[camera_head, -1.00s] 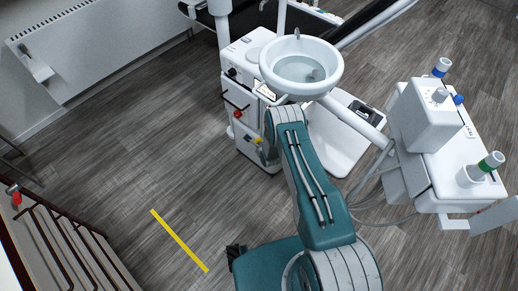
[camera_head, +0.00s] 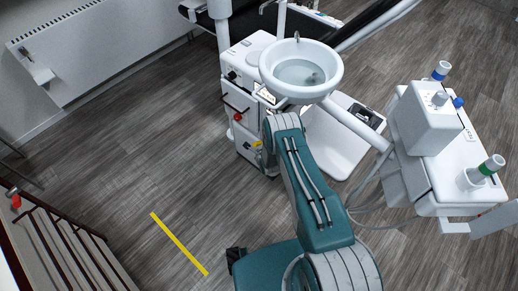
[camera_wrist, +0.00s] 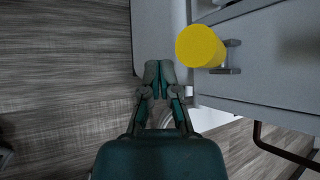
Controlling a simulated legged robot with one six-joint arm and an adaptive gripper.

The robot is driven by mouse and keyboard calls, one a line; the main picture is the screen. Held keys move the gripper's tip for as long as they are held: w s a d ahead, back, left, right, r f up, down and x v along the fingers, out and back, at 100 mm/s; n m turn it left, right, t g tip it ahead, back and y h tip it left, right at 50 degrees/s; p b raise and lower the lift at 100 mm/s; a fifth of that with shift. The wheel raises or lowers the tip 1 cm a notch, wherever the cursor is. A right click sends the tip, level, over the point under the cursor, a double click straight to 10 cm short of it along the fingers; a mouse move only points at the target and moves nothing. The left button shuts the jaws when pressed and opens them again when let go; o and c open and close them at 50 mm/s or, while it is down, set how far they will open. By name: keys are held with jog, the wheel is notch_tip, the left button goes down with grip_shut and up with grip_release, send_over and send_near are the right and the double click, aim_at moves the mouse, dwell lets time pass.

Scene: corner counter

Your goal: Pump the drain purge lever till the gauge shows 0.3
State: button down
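A white dental unit (camera_head: 240,60) stands at the centre of the head view. On its side are a yellow knob (camera_head: 257,144) and a red knob (camera_head: 238,117) beside a dark red bar (camera_head: 232,105). I cannot tell for sure which part is the purge lever. In the wrist view the yellow cylindrical knob (camera_wrist: 202,46) sits on a grey bracket, right of and above my gripper (camera_wrist: 159,68). My gripper's fingertips are together, with nothing visible between them, apart from the knob. My arm hides my gripper in the head view. No gauge reading is legible.
A white basin (camera_head: 301,70) tops the unit. An instrument console (camera_head: 430,150) with coloured-cap parts stands at right. A radiator (camera_head: 85,50) is at the left wall, a dark red railing (camera_head: 60,235) at lower left. A yellow stripe (camera_head: 180,243) marks open floor.

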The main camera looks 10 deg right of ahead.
jog(key=s+d+r, duration=0.4)
jog(key=d+r, duration=0.1)
jog(key=d, duration=0.1)
jog(key=shift+d, duration=0.2)
jog(key=shift+s, duration=0.1)
dwell(0.5)
